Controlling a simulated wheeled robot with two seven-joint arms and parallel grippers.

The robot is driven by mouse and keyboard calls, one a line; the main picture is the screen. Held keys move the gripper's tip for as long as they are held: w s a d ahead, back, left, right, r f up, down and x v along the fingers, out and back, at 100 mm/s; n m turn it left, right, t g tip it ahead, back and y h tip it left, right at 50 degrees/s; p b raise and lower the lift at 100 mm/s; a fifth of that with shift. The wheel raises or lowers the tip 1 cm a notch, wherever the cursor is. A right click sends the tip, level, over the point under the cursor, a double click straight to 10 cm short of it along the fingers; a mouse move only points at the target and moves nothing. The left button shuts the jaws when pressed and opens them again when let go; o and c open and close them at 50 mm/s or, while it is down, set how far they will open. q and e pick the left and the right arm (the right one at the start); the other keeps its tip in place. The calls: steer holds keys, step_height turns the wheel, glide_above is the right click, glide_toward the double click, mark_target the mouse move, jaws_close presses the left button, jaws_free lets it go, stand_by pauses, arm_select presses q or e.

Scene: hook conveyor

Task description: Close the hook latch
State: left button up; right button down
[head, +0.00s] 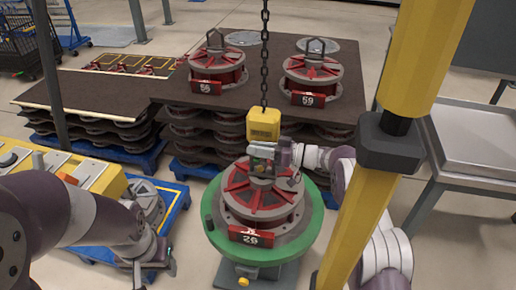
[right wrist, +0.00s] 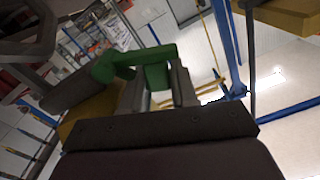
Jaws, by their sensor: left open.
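My right gripper (head: 268,158) is just below the block, at the hook. In the right wrist view a green latch piece (right wrist: 157,72) sits between the fingertips of my right gripper (right wrist: 158,82), which appear closed on its sides. The hook itself is mostly hidden in the head view by the gripper, and the latch's exact position is hard to tell. My left gripper (head: 152,262) is open, low at the left, away from the hook.
The part rests on a round green stand (head: 309,222). Behind, dark stacked boards (head: 255,95) carry two similar red-and-grey parts. A yellow post (head: 425,60) crosses the right foreground. A grey metal table (head: 480,150) stands at right.

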mark_target(256, 159)
steer(key=n+b, duration=0.1)
steer(key=s+f+n+b, duration=0.1)
steer(key=n, duration=0.1)
steer(key=shift+a+f+b, duration=0.2)
steer(key=shift+b, duration=0.1)
steer(key=n+b, duration=0.1)
steer(key=f+n+b, duration=0.1)
steer(key=n, duration=0.1)
steer(key=shift+s+a+f, duration=0.1)
steer(key=shift+s, duration=0.3)
step_height(256, 159, down, 6)
steer(key=w+n+b, duration=0.1)
steer(key=n+b, duration=1.4)
steer(key=b, duration=0.2)
steer(key=shift+w+d+n, duration=0.2)
steer(key=shift+d+n, duration=0.05)
steer(key=shift+n, duration=0.15)
steer(key=c, duration=1.2)
jaws_free()
steer(key=shift+c, duration=0.2)
